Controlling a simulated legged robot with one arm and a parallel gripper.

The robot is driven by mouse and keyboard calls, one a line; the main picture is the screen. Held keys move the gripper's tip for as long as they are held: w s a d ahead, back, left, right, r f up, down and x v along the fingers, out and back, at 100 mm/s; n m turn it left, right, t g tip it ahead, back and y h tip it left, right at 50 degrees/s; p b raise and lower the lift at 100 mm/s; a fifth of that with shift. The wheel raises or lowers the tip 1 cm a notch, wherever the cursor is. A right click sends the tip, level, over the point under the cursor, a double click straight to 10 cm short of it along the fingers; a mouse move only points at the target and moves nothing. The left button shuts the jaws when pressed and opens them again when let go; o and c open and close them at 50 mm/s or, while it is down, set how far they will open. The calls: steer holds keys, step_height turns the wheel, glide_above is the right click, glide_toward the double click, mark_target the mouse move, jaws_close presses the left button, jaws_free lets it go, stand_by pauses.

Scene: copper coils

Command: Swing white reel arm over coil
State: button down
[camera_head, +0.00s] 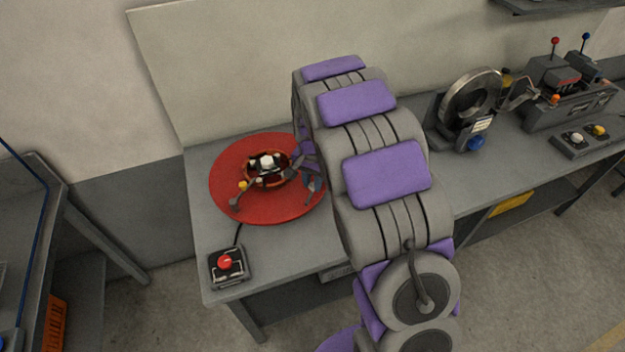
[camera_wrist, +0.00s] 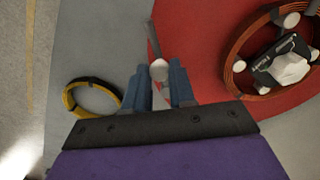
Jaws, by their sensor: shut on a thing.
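The copper coil (camera_wrist: 233,50) lies on the red round turntable (camera_wrist: 190,25), around a hub with a white top (camera_wrist: 285,70). In the head view the turntable (camera_head: 225,165) is at the left end of the bench, with the coil (camera_head: 252,181) near its middle. A reel arm with a yellow knob (camera_head: 242,185) reaches out at the coil's left. My gripper (camera_wrist: 164,78) has its blue fingers closed around the white knob (camera_wrist: 159,70) of a grey arm (camera_wrist: 153,42), at the turntable's edge, apart from the coil. In the head view my gripper (camera_head: 312,180) is partly hidden by my arm.
A yellow and black ring (camera_wrist: 92,97) lies on the bench beside the turntable. A red-button box (camera_head: 228,265) stands at the bench's front left. A metal ring machine (camera_head: 470,100) and a lever box (camera_head: 565,90) stand to the right.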

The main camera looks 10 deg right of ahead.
steer(key=shift+a, duration=0.1)
steer(key=m+p, duration=0.2)
steer(key=p, duration=0.1)
steer(key=shift+w+a+r+m, duration=0.1)
steer(key=shift+w+a+m, duration=0.25)
steer(key=shift+m, duration=0.05)
steer(key=m+p, duration=0.1)
steer(key=w+m+p, duration=0.1)
steer(key=shift+a+m, duration=0.3)
steer(key=shift+a, duration=0.05)
steer(key=m+p, duration=0.1)
steer(key=m, duration=0.1)
steer(key=w+m+p, duration=0.2)
steer(key=m, duration=0.1)
steer(key=shift+w+a+m, duration=0.15)
steer(key=shift+a+m, duration=0.15)
steer(key=shift+a, duration=0.05)
steer(key=m, duration=0.1)
steer(key=w+m, duration=0.1)
steer(key=m, duration=0.1)
steer(key=shift+w+d+p, duration=0.1)
steer(key=shift+w+p, duration=0.15)
steer(key=shift+p, duration=0.1)
steer(key=shift+w+d+m, duration=0.15)
steer(key=shift+w+m, duration=0.2)
steer(key=shift+m, duration=0.6)
steer(key=shift+w+d+m, duration=0.15)
steer(key=shift+w+m, duration=0.2)
steer(key=shift+m, duration=0.6)
